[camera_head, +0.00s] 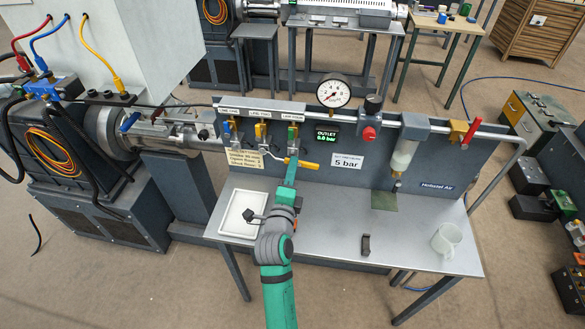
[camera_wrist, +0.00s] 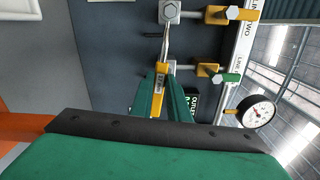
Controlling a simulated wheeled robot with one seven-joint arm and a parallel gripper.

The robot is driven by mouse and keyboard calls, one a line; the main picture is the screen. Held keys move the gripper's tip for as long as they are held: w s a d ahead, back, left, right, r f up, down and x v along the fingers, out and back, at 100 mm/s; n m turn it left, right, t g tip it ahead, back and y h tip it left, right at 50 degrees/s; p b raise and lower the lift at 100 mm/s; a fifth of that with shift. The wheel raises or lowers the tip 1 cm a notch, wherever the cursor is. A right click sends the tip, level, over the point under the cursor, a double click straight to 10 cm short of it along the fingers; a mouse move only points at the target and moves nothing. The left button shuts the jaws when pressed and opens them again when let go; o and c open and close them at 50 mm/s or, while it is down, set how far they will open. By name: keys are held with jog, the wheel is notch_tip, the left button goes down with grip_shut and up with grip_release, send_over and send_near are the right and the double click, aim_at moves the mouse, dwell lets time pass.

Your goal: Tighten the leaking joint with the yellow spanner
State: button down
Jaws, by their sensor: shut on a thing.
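The yellow spanner (camera_head: 308,165) is held crosswise in front of the panel, its yellow handle to the right and its thin metal shank to the left. My gripper (camera_head: 291,164) is shut on it. In the wrist view, the yellow handle (camera_wrist: 158,83) lies between my green fingers (camera_wrist: 164,88). The shank runs up to the silver hex fitting (camera_wrist: 170,12) below the line two valve (camera_wrist: 238,13); I cannot tell whether the jaw is seated on it. The line three valve (camera_wrist: 230,77) has a green handle. I see no clear leak.
The panel carries a round gauge (camera_head: 334,92), an outlet display (camera_head: 327,137) and a red-handled valve (camera_head: 470,132). On the bench (camera_head: 335,222) stand a white tray (camera_head: 229,222), a small dark block (camera_head: 366,245) and a clear mug (camera_head: 446,239). The bench middle is clear.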

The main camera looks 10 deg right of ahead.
jog(key=shift+v, duration=0.95)
dwell(0.7)
dwell(0.5)
